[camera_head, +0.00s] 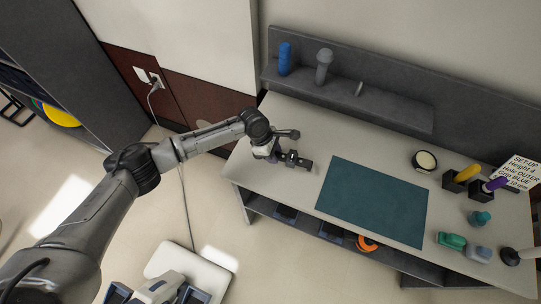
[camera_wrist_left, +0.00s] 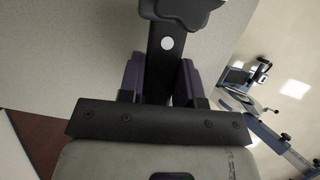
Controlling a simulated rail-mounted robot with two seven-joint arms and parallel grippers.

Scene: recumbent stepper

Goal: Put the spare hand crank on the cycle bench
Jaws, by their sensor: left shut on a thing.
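My left gripper (camera_head: 277,156) is over the left end of the pale bench (camera_head: 285,115). It is shut on a dark crank (camera_head: 303,162), which sticks out to the right of the jaws. In the left wrist view the crank (camera_wrist_left: 164,60) is a flat black bar with a pale round spot and a wider dark end at the top. The purple-grey pads of my left gripper (camera_wrist_left: 162,82) sit on both sides of the bar. I cannot tell whether the crank touches the bench top. My right gripper is not in view.
A teal mat (camera_head: 374,200) lies on the bench. A back shelf (camera_head: 345,101) holds a blue grip (camera_head: 285,58) and a grey grip (camera_head: 323,66). A round dial (camera_head: 425,160), coloured grips and a set-up card (camera_head: 520,172) crowd the right end. Bare bench surrounds the mat's left side.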

